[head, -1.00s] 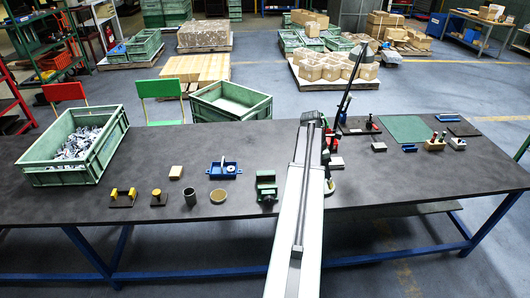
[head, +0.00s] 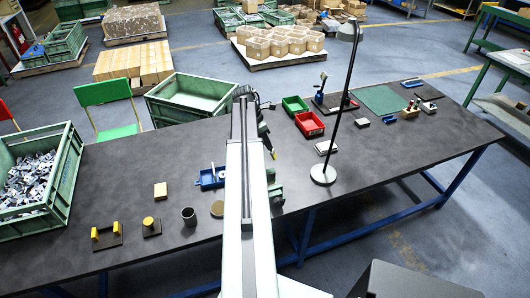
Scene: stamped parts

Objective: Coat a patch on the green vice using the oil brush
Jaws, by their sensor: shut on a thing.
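The green vice (head: 276,194) stands near the table's front edge, just right of my arm, which hides its left part. My gripper (head: 264,134) is a small dark shape beyond the vice, to the right of the far end of my arm. It is shut on a thin thing with a pale yellowish tip, which I take for the oil brush (head: 273,154). The tip points down and shows above and apart from the vice in the picture. The fingers are too small and dark to make out clearly.
A blue tray (head: 207,181) and a round tan dish (head: 217,209) lie left of my arm, beside a dark cup (head: 189,216). A lamp (head: 323,174) stands to the right, near red (head: 309,125) and green (head: 294,105) bins.

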